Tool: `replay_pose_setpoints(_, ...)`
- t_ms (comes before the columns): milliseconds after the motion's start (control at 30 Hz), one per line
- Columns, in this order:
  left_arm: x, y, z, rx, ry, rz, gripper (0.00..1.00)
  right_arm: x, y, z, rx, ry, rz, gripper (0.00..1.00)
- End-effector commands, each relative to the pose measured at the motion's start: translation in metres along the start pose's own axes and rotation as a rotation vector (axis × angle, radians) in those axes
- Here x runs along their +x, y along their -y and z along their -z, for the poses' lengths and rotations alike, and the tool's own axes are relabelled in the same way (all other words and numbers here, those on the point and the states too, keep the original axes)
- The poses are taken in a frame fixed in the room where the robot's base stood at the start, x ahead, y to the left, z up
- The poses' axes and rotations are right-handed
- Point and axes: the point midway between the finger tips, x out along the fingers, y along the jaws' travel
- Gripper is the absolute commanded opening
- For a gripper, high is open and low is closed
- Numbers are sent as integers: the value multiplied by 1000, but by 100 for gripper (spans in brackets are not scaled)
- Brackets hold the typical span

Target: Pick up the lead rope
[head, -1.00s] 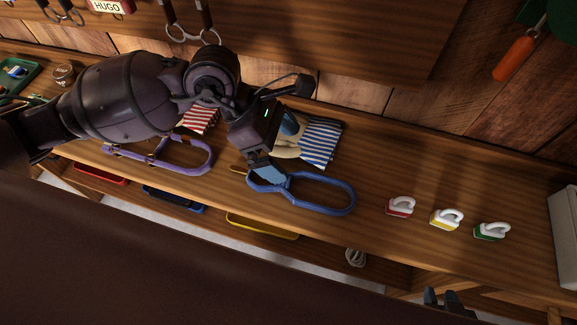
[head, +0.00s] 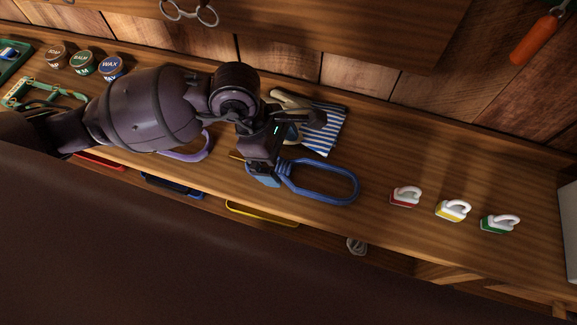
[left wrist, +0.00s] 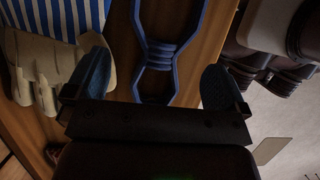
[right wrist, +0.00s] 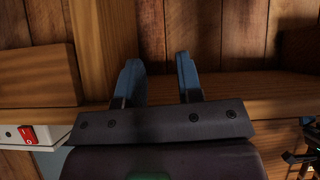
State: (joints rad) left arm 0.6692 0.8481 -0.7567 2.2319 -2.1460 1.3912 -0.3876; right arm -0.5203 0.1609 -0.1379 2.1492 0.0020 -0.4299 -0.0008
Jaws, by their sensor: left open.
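The lead rope (head: 335,168) is a blue bundle with a wrapped middle and long loops, lying on the wooden bench. My left gripper (head: 264,172) is over its left part in the head view and hides some of it. In the left wrist view the wrapped middle of the lead rope (left wrist: 160,57) lies between the two spread blue fingers of my left gripper (left wrist: 157,84). The fingers are open, and I cannot tell whether they touch the rope. My right gripper (right wrist: 159,80) has its fingers apart and empty, facing a wooden ledge and plank wall; it is not in the head view.
A blue-striped cloth (head: 322,132) and pale gloves (head: 290,99) lie just behind the rope. A lilac looped item (head: 190,150) is left of it. Bare bench lies between rope and brushes.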

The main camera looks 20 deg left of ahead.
Motion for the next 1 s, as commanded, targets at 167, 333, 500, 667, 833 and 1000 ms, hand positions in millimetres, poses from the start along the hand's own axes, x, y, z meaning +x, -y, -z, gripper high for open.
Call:
replay_pose_setpoints(167, 30, 4, 2, -4, 1, 9, 100, 3, 2, -10, 1, 18, 3, 33)
replay_pose_setpoints(333, 39, 3, 2, -3, 1, 5, 100, 5, 1, -10, 1, 17, 2, 33)
replay_pose_setpoints(500, 39, 3, 1, -2, 0, 2, 100, 6, 1, -8, 0, 13, 2, 33)
replay_pose_setpoints(667, 39, 3, 1, -2, 0, 2, 100, 6, 1, -7, 0, 12, 2, 33)
replay_pose_setpoints(833, 40, 3, 2, -2, 0, 2, 100, 6, 1, -7, 0, 11, 2, 33)
replay_pose_setpoints(1000, 41, 3, 2, -2, 0, 2, 92, 6, 1, -7, 0, 11, 2, 33)
